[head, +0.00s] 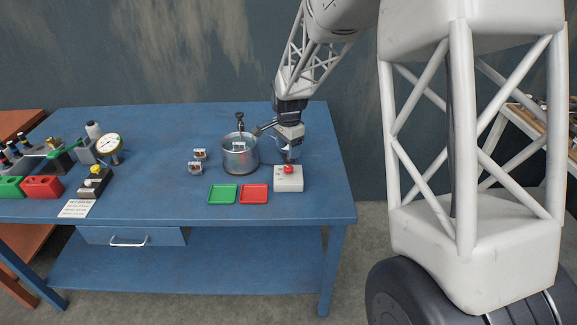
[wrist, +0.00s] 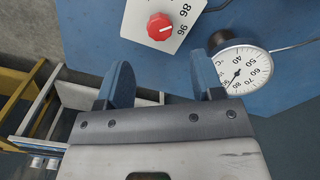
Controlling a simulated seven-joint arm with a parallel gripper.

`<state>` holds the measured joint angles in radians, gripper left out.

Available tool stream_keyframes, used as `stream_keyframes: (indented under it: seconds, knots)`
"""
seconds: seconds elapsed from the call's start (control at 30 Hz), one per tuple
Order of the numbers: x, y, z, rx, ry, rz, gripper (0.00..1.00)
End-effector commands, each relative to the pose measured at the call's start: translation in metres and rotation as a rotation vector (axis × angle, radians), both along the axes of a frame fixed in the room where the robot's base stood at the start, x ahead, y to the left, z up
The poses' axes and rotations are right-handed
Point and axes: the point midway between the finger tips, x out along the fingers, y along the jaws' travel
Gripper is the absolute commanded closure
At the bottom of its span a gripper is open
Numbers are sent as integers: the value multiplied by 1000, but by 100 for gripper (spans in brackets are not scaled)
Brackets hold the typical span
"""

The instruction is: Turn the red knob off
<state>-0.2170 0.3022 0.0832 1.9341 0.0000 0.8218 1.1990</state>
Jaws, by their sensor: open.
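The red knob (head: 288,169) sits on top of a white box (head: 289,184) near the right front of the blue table. In the wrist view the knob (wrist: 160,26) shows a white pointer line, and the white face (wrist: 186,10) carries printed numbers such as 98 and 96. My gripper (head: 287,153) is above and just behind the box in the head view. In the wrist view my gripper (wrist: 162,75) has its two blue fingers apart with nothing between them. The knob lies beyond the fingertips, and I see no contact.
A metal pot (head: 240,158) stands left of the box. A round dial thermometer (wrist: 243,67) is close to the right finger in the wrist view. Green (head: 222,194) and red (head: 254,194) trays lie in front. Gauges and blocks fill the table's left side.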

Motion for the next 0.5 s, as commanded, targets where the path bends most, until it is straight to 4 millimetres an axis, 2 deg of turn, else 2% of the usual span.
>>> stream_keyframes:
  seconds: [0.27,0.5]
  knots:
    - [0,0,-21,0,2,0,39]
    - [0,0,-49,0,2,0,39]
